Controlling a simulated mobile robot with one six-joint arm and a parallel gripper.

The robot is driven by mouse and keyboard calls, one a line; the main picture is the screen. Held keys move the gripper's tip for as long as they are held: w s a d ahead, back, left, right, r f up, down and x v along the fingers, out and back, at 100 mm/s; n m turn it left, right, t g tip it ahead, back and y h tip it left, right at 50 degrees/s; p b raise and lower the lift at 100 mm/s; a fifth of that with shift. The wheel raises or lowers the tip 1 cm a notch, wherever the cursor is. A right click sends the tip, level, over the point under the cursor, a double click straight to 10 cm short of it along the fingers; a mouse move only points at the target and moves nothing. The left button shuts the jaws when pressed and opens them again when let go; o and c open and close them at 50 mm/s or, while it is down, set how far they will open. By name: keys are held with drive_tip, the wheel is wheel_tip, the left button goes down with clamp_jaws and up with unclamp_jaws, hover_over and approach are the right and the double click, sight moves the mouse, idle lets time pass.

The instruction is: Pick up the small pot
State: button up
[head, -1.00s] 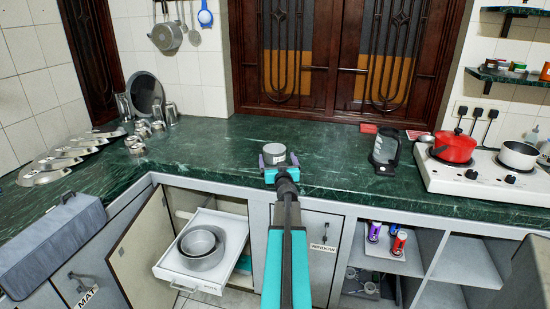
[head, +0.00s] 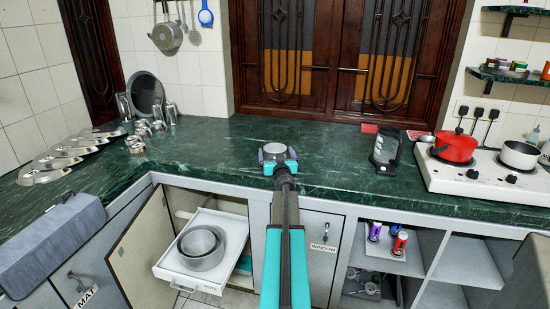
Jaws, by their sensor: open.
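A small round silver-grey pot (head: 275,148) stands on the green marble counter near its front edge, in the middle of the head view. My gripper (head: 277,157) is open, with one finger at the pot's left side and the other at its right. I cannot tell whether the fingers touch it. The pot's lower part is hidden by my gripper.
The green counter (head: 330,158) is clear around the pot. Metal cups and plates are left. An open drawer (head: 177,262) holds larger pots.

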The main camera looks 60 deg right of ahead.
idle(0.5)
drive_tip(key=c, duration=1.2)
drive_tip(key=shift+r, duration=0.1)
drive_tip(key=shift+r+p, duration=1.35)
drive_tip(key=shift+r, duration=0.4)
drive_tip(key=s+a+p, duration=0.1)
drive_tip(key=s+a, duration=0.3)
drive_tip(key=s, duration=0.3)
drive_tip(key=s+a+r+p, duration=0.1)
drive_tip(key=s+a+p, duration=0.1)
drive_tip(key=s, duration=0.5)
drive_tip(key=shift+a+r, duration=0.15)
drive_tip(key=shift+a, duration=0.7)
